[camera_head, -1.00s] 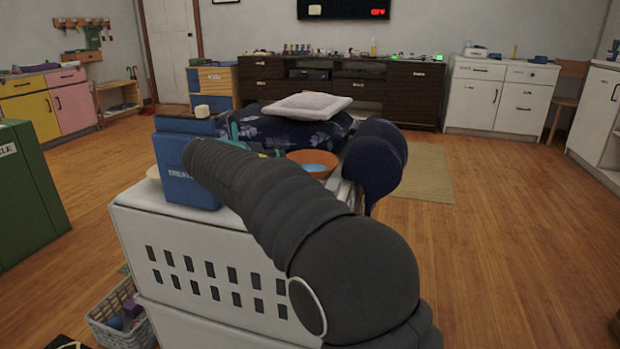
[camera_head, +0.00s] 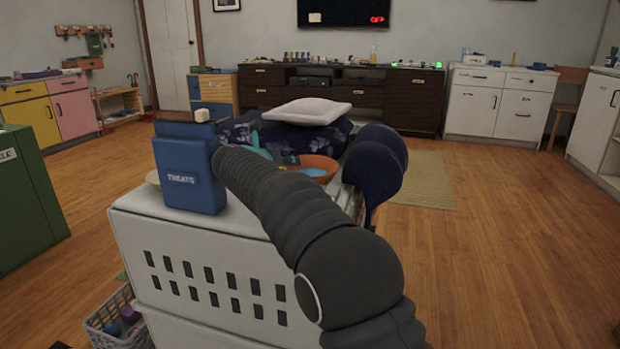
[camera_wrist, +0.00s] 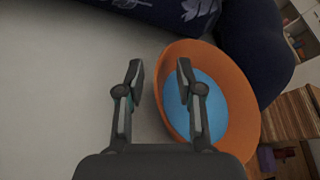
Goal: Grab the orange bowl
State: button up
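The orange bowl (camera_head: 318,165) rests on the white crate's top (camera_head: 240,219), partly hidden behind my arm in the head view. In the wrist view the orange bowl (camera_wrist: 240,100) lies at the right, with a blue inside bottom (camera_wrist: 208,98). My gripper (camera_wrist: 160,75) is open and empty. In the wrist view its right finger overlaps the bowl's left part and its left finger is over the bare white top, so the bowl's left rim shows between the fingers. I cannot tell whether either finger touches it.
Dark blue cushioned furniture (camera_head: 376,165) borders the bowl at right. A white cushion (camera_head: 306,111) lies behind. Open wooden floor is at right.

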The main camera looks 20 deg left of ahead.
grip_shut()
jog(key=shift+r, duration=0.1)
